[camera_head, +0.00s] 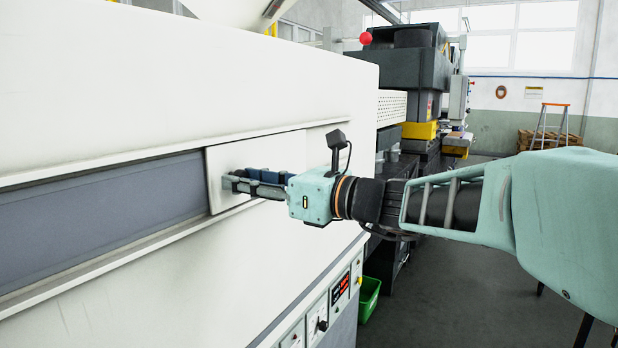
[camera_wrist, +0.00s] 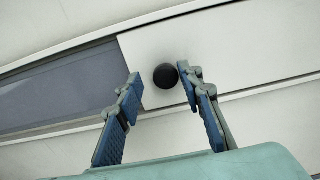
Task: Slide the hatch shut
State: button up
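The hatch (camera_head: 228,156) is a white sliding panel in a horizontal track on the white machine's front. It also shows in the wrist view (camera_wrist: 240,45). Left of it, the grey recessed opening (camera_head: 90,215) is uncovered. A round black knob (camera_wrist: 165,76) sits on the hatch near its left edge; in the head view my fingers hide it. My gripper (camera_head: 230,181) is at the hatch face. In the wrist view its fingers (camera_wrist: 158,75) are open, one each side of the knob. The right finger is closer to the knob; the left shows a clear gap.
The white machine (camera_head: 150,90) fills the left side. A control panel (camera_head: 338,287) with knobs and a red display lies below the hatch. A green bin (camera_head: 368,297) stands on the floor beside it. A dark press (camera_head: 410,70) stands behind.

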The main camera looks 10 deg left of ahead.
jog(key=shift+w, duration=0.1)
notch_tip(320, 180, up, 10)
dwell(0.6)
